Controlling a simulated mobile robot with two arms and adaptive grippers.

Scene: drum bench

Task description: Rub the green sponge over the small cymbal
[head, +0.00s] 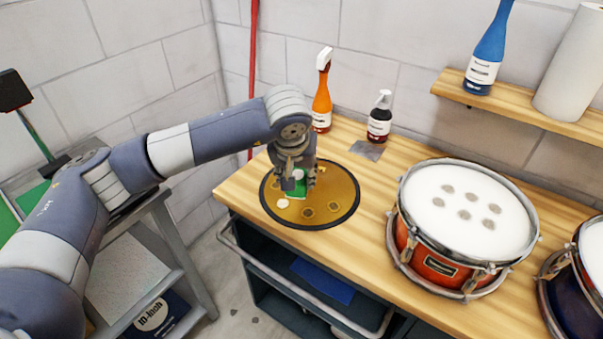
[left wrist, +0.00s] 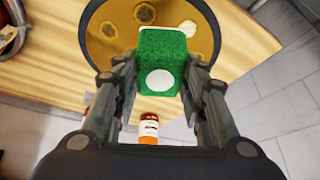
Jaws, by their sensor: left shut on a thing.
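The small cymbal (head: 343,190) is a golden disc with a dark rim, lying on the wooden bench. It has several round spots on it, one of them pale. My left gripper (head: 298,182) is shut on the green sponge (head: 300,192), over the cymbal's left part. In the left wrist view the sponge (left wrist: 162,52) sits between both fingers, with a white round mark on its near face. The cymbal (left wrist: 103,48) shows behind it. I cannot tell whether the sponge touches the cymbal. My right gripper is not in view.
An orange spray bottle (head: 322,105) and a dark pump bottle (head: 379,120) stand behind the cymbal, near a grey cloth (head: 367,150). A red drum (head: 436,262) stands right of the cymbal, with a blue drum (head: 573,287) beyond. A shelf (head: 520,110) hangs at upper right.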

